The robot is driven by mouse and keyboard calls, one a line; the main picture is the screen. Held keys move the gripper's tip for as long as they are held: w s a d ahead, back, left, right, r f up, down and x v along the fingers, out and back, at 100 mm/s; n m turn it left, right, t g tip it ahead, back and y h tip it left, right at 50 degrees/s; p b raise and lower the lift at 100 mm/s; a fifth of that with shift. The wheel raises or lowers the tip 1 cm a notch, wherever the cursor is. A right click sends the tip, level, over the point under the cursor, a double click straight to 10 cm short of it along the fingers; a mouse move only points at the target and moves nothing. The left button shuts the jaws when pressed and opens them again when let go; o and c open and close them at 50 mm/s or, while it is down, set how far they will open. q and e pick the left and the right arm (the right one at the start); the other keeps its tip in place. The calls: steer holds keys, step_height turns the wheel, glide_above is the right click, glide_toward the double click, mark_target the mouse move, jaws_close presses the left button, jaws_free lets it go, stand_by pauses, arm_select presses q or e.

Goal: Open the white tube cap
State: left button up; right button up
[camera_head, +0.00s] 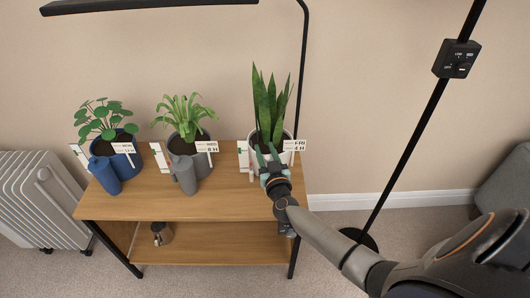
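My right gripper (268,160) reaches in from the lower right to the front of the white pot (289,146) that holds the tall snake plant. Its two fingers point away from me toward the pot. A small white part (253,173) shows just left of the gripper; it may be the white tube, but the gripper covers most of that spot. I cannot make out the cap, nor whether the fingers are closed on it. My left gripper is out of view.
A blue tube (104,175) and a grey tube (184,174) stand before the other two potted plants on the wooden shelf (225,205). White label cards stand beside the pots. A black lamp pole (408,140) rises at right; a white radiator (45,205) stands left.

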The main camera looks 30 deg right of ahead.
steer(key=shift+w, duration=0.2)
jaws_close()
stand_by(0.4)
